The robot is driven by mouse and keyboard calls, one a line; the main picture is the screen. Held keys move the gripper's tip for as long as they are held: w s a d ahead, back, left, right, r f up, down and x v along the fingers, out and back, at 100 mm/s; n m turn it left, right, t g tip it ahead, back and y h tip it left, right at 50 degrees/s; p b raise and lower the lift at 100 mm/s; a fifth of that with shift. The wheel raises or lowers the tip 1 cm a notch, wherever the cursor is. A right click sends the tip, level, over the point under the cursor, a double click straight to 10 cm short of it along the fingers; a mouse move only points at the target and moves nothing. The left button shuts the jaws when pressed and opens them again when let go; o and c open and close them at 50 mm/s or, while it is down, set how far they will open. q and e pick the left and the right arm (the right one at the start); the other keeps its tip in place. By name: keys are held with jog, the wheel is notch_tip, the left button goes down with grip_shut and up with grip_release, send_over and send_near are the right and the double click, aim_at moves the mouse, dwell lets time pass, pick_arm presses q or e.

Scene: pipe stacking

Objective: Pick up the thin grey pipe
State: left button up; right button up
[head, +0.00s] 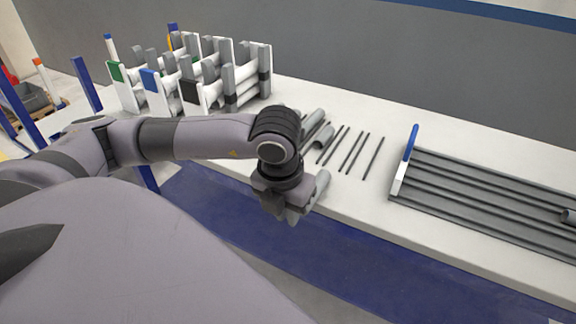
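Several thin dark grey pipes lie side by side on the white table, right of my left arm; the rightmost thin grey pipe (373,158) lies a little apart. My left gripper (292,216) points down at the table's front edge, to the left of and nearer than these pipes. A thicker light grey pipe (321,186) shows just behind the gripper; I cannot tell whether the fingers touch it. The fingers are dark and partly overlapped by the wrist, so their opening is unclear. My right gripper is not in view.
A grooved grey tray (480,195) with a white end and blue handle stands at the right. White racks (190,75) with grey uprights stand at the back left. Thicker grey pipes (323,137) lie beside the thin ones. Bare table (345,192) lies in front of the thin pipes.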

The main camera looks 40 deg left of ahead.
pick_arm(q)
jog(key=o, duration=0.5)
jog(key=shift+w+r, duration=0.2)
jog(key=shift+o, duration=1.2)
jog(key=shift+g, duration=0.9)
jog(key=w+r+p, duration=0.1)
jog(key=w, duration=0.2)
jog(key=w+a+r+p, duration=0.1)
jog(key=w, duration=0.2)
jog(key=w+a+r+p, duration=0.1)
jog(key=w+p, duration=0.1)
jog(key=w, duration=0.1)
jog(key=shift+w+a, duration=0.1)
jog(key=shift+w, duration=0.2)
jog(key=shift+w+f+b, duration=0.1)
jog(key=shift+f+b, duration=0.2)
jog(key=shift+f, duration=3.25)
